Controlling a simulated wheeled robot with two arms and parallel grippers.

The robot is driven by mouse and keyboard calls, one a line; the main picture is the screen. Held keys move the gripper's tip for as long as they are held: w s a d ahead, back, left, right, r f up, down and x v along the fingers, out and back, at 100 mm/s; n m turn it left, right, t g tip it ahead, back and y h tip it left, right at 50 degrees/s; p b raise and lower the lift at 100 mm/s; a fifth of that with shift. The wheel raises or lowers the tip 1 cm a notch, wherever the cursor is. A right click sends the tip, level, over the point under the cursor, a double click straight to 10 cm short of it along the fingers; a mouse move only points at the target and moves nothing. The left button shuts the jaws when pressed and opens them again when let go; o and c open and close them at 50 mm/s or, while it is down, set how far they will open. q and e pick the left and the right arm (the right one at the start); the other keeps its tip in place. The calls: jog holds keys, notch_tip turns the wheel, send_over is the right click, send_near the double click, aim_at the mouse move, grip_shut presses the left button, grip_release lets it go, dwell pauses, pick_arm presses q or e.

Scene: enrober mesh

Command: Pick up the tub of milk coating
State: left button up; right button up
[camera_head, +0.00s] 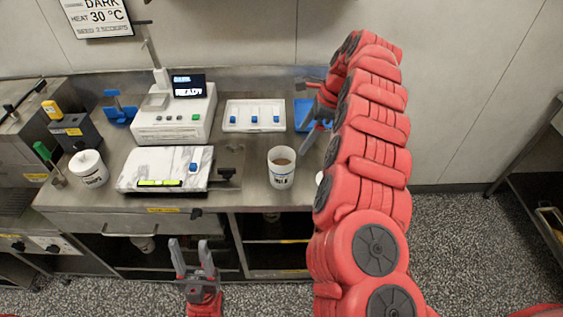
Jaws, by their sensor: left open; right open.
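The tub of milk coating (281,174) is a white open cup with brown contents and a dark label. It stands upright on the steel counter, right of the marble slab. My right arm reaches up over the counter's right end. Its gripper (312,115) is open behind and right of the tub, apart from it and partly hidden by the arm. My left gripper (193,256) is open and empty, low in front of the counter, left of and below the tub.
A second white tub (89,168) stands at the left. The marble slab (155,163), the machine with a "READY" screen (178,122) and a white tray (254,116) with blue pieces occupy the counter (245,198). A blue item (303,110) lies by my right gripper.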

aim_at(288, 160)
jog(key=x, duration=1)
jog(key=shift+s+f, duration=0.15)
jog(key=shift+f, duration=0.2)
jog(key=shift+a+f+p, duration=0.2)
jog(key=shift+a+p, duration=0.1)
jog(key=shift+p, duration=0.25)
jog(key=p+x, duration=0.1)
jog(key=x, duration=0.2)
jog(key=shift+p+x, duration=0.4)
jog(key=shift+x, duration=0.5)
jog(key=shift+c, duration=0.3)
jog(key=c, duration=1.4)
jog(key=shift+r, duration=0.1)
